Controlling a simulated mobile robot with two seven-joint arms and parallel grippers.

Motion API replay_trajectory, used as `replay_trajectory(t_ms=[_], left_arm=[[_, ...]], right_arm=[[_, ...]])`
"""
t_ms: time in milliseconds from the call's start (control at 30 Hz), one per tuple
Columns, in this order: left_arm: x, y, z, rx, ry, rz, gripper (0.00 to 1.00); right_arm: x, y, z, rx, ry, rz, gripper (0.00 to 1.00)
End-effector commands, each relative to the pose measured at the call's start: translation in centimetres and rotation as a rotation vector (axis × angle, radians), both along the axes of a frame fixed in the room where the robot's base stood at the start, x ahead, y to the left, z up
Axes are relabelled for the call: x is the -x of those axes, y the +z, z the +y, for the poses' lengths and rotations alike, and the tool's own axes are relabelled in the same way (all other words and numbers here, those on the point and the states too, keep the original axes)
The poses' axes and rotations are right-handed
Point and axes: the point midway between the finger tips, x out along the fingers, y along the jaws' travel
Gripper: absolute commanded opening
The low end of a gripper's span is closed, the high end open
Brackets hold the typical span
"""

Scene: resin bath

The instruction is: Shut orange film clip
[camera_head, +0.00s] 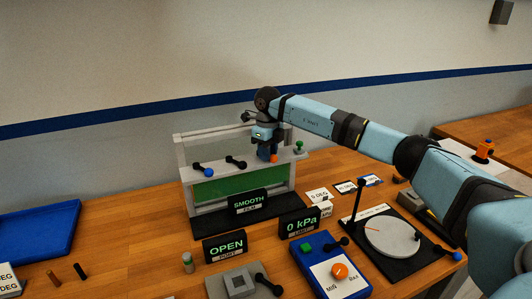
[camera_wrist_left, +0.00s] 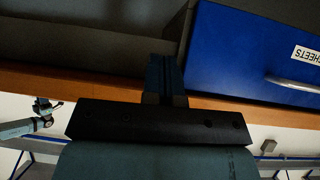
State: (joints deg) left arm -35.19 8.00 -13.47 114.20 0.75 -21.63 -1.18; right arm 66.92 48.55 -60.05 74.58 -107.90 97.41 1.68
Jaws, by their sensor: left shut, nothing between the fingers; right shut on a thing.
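The film frame (camera_head: 185,150) is a grey upright frame with a green sheet (camera_head: 225,186) in its lower part. The orange film clip (camera_head: 274,158) shows as a small orange knob on the frame's crossbar, right of its middle. My right gripper (camera_head: 267,151) comes down over the crossbar and is shut on the orange clip; the fingers hide most of it. My left gripper (camera_wrist_left: 165,75) is shut and empty in the left wrist view, away from the frame; it is not in the head view.
In front stand a SMOOTH display (camera_head: 249,203), an OPEN display (camera_head: 225,246), a 0 kPa display (camera_head: 300,223) and a turntable (camera_head: 390,236). A blue tray (camera_head: 35,243) lies left.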

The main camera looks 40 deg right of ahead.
Motion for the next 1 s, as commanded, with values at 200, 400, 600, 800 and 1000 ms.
replay_trajectory(t_ms=[200, 400, 600, 800, 1000], left_arm=[[0.0, -0.02, 0.0, 0.0, 0.0, 0.0, 0.0], [-0.01, -0.03, 0.0, 0.0, 0.0, 0.0, 0.0], [0.0, -0.01, 0.0, 0.0, 0.0, 0.0, 0.0], [0.0, -0.01, 0.0, 0.0, 0.0, 0.0, 0.0], [-0.01, -0.01, 0.01, 0.0, 0.0, 0.0, 0.0]], right_arm=[[-0.1, 0.1, -0.36, 0.0, 0.071, -0.002, 0.05], [-0.14, 0.14, -0.48, 0.001, 0.095, -0.002, 0.05], [-0.15, 0.19, -0.57, 0.002, 0.096, -0.004, 0.04], [-0.15, 0.24, -0.65, 0.003, 0.094, -0.004, 0.37], [-0.12, 0.12, -0.5, 0.001, 0.096, -0.002, 0.42]])
